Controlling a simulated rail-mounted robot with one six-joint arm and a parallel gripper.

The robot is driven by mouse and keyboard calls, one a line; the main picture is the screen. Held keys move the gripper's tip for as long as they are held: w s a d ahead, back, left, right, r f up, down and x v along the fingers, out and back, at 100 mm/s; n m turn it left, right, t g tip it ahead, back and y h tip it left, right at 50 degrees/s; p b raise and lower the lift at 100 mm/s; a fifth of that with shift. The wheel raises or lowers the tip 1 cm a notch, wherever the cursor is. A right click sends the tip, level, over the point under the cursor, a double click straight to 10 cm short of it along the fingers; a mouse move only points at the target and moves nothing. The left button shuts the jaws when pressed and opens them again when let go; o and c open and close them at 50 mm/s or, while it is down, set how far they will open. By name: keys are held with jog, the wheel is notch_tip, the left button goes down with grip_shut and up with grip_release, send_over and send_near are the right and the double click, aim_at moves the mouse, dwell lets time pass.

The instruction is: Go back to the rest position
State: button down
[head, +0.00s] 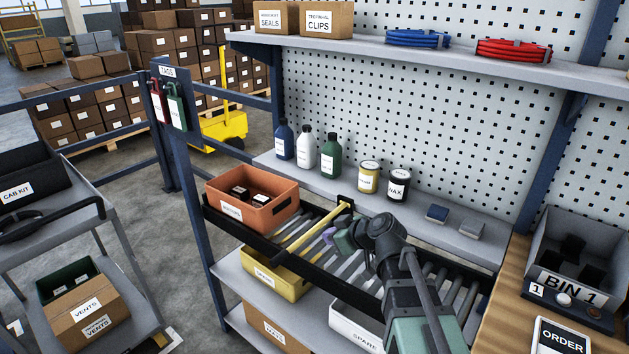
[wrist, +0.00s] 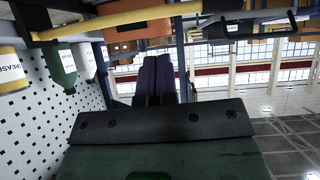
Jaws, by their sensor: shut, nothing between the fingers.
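My gripper (head: 328,237) is at the middle of the head view, in front of the roller shelf, with its purple fingers pointing left. In the wrist view my gripper (wrist: 155,68) shows its two purple fingers pressed together with nothing between them. An orange bin (head: 252,208) with dark items in it stands to the left of the gripper on the roller shelf. A yellow bar (head: 312,229) lies across the roller shelf (head: 360,275) close behind the fingers; I cannot tell whether they touch it.
Bottles and jars, including a green bottle (head: 331,157) and a wax jar (head: 399,185), stand on the ledge behind.

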jog(key=s+f+m, duration=0.1)
jog(key=s+f+m+g, duration=0.1)
jog(key=s+m+g+h, duration=0.1)
jog(key=shift+s+d+f, duration=0.35)
jog(key=shift+d+f, duration=0.05)
jog(key=s+d+f+m+g+h+p, duration=0.1)
jog(key=s+d+m+g+h, duration=0.2)
jog(key=s, duration=0.3)
jog(key=s+d+f+m+g+h+p, duration=0.1)
jog(key=s+d+m+g+h, duration=0.2)
jog(key=s, duration=0.4)
jog(key=shift+s+d+f+m+h+p, duration=0.15)
jog(key=shift+s+d+m+h+p, duration=0.15)
jog(key=shift+d+h, duration=0.15)
